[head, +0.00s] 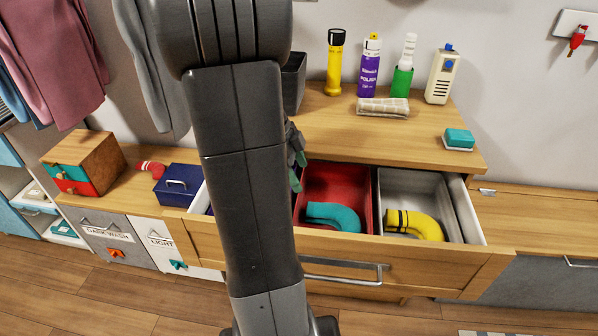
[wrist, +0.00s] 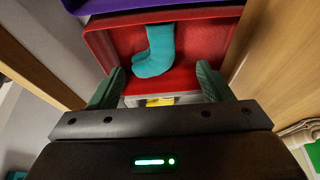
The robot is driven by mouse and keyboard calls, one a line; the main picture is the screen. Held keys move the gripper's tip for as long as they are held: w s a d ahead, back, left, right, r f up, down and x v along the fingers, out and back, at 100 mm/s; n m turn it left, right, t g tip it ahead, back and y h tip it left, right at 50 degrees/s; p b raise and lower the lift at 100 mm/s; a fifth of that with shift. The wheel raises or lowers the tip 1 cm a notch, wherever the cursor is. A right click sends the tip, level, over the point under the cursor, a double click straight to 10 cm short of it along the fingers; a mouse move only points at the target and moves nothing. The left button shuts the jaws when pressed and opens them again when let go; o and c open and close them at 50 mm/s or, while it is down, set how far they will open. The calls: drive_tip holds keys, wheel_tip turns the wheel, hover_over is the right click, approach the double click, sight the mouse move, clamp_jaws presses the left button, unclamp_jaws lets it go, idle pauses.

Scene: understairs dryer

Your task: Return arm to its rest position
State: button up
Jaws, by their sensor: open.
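My arm (head: 245,170) comes down across the middle of the head view and hides part of the open drawer. My gripper (head: 296,170) shows only partly at the arm's right edge, over the drawer. In the wrist view its two green fingers (wrist: 160,84) are spread apart with nothing held between them. Beyond them is a red compartment (wrist: 105,45) with a teal bent piece (wrist: 153,52) in it. In the head view the teal piece (head: 335,216) lies in the red compartment, apart from the gripper.
The wooden drawer (head: 400,262) stands pulled out. Its grey compartment (head: 405,185) holds a yellow bent piece (head: 415,225). A blue box (head: 178,186) sits left. Clothes hang upper left.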

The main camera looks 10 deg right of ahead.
sight(316, 208)
drive_tip(key=b+x, duration=0.3)
drive_tip(key=x, duration=1)
drive_tip(key=shift+a+f, duration=0.1)
drive_tip(key=shift+r, duration=0.4)
drive_tip(key=shift+f, duration=0.15)
